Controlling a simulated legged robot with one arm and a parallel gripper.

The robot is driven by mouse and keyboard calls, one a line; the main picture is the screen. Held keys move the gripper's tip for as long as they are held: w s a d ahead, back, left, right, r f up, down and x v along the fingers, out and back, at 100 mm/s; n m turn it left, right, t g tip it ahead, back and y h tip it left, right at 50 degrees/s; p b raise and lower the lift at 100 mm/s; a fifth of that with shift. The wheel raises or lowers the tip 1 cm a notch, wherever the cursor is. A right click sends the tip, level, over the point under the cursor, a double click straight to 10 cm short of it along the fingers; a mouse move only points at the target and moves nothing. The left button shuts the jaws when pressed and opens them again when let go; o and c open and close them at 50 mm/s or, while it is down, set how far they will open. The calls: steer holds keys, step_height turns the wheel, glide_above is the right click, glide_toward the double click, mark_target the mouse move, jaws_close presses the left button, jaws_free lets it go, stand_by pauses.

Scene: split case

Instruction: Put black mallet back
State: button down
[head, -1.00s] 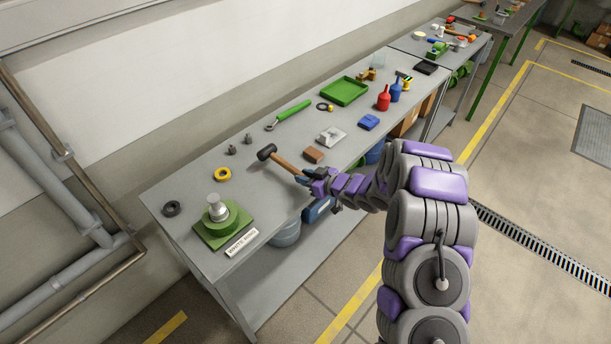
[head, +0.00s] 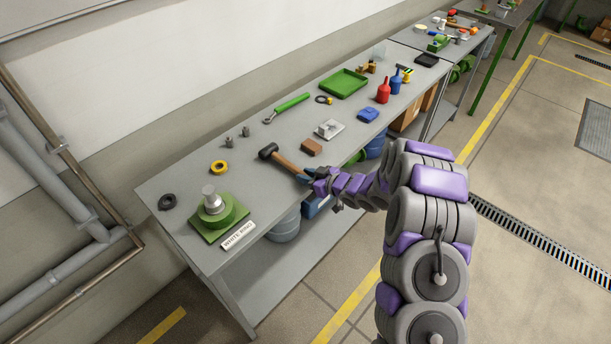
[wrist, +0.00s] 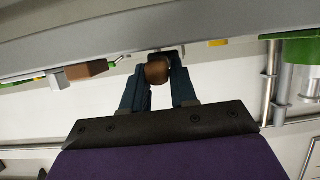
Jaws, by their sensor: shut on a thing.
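The black mallet has a black head (head: 267,151) and a brown wooden handle (head: 287,164). In the head view it lies at or just over the front part of the grey workbench, head pointing to the back left. My gripper (head: 305,176) is at the bench's front edge, shut on the handle's near end. In the wrist view the round brown handle end (wrist: 157,70) sits between the two dark fingers of my gripper (wrist: 158,84). I cannot tell whether the mallet touches the bench top.
The workbench (head: 188,184) also bears a brown block (head: 311,147) right of the mallet, a yellow ring (head: 219,167), a green base with a metal post (head: 215,204), a "WHITE RING" label (head: 239,237), a green-handled wrench (head: 291,104) and a green tray (head: 343,84). Bins stand underneath.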

steer(key=shift+f, duration=0.2)
steer(key=shift+a+f, duration=0.1)
steer(key=shift+a, duration=0.05)
steer(key=c, duration=1.1)
jaws_free()
steer(key=shift+a, duration=0.2)
steer(key=o, duration=0.3)
steer(key=shift+d, duration=0.25)
steer(key=o, duration=0.5)
steer(key=shift+a, duration=0.15)
steer(key=shift+p+v, duration=0.6)
steer(key=shift+v, duration=2.3)
steer(key=shift+f, duration=0.1)
